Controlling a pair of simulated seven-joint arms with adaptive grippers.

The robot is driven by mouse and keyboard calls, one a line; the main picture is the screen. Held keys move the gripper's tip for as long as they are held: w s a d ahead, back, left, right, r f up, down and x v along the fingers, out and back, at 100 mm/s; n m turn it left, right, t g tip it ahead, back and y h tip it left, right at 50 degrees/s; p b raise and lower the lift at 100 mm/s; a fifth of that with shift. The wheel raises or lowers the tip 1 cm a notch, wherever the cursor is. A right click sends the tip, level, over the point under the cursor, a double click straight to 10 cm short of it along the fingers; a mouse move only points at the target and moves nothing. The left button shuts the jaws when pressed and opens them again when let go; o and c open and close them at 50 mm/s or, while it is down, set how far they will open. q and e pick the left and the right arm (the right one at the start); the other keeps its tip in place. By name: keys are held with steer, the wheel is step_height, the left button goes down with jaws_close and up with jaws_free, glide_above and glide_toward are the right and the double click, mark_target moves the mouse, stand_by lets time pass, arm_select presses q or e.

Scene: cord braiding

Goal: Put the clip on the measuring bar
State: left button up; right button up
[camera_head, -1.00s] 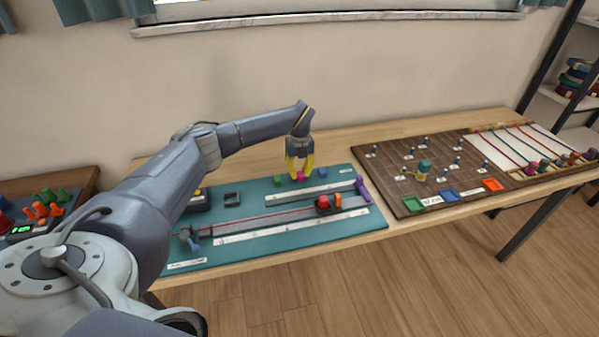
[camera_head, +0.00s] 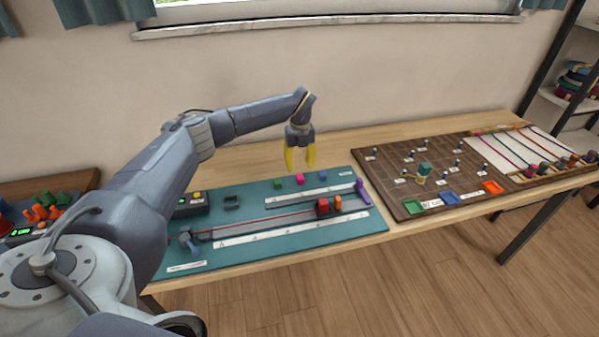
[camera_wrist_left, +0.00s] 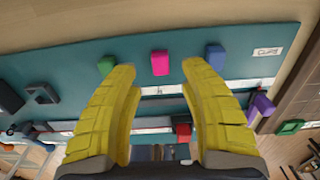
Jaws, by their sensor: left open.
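Three small clips stand in a row near the back of the teal board (camera_head: 240,253): green (camera_head: 278,183), pink (camera_head: 300,179) and blue (camera_head: 322,175). They also show in the left wrist view as green (camera_wrist_left: 107,65), pink (camera_wrist_left: 160,62) and blue (camera_wrist_left: 215,57). A pale marked bar (camera_head: 308,195) lies just in front of them; a longer marked strip (camera_head: 290,231) lies nearer the front edge. I cannot tell which is the measuring bar. My left gripper (camera_head: 300,166) is open and empty, its yellow fingers above the pink clip. My right gripper is out of view.
Between the strips runs a rail with a red cord, a red block (camera_head: 322,207) and an orange piece (camera_head: 338,202). A purple piece (camera_head: 361,190) stands at the board's right end. A brown peg board (camera_head: 390,180) lies to the right. Bare table lies behind the teal board.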

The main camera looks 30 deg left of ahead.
mark_target(300, 175)
arm_select(q)
step_height(300, 175, up, 6)
steer(key=shift+r, duration=0.25)
stand_by(0.5)
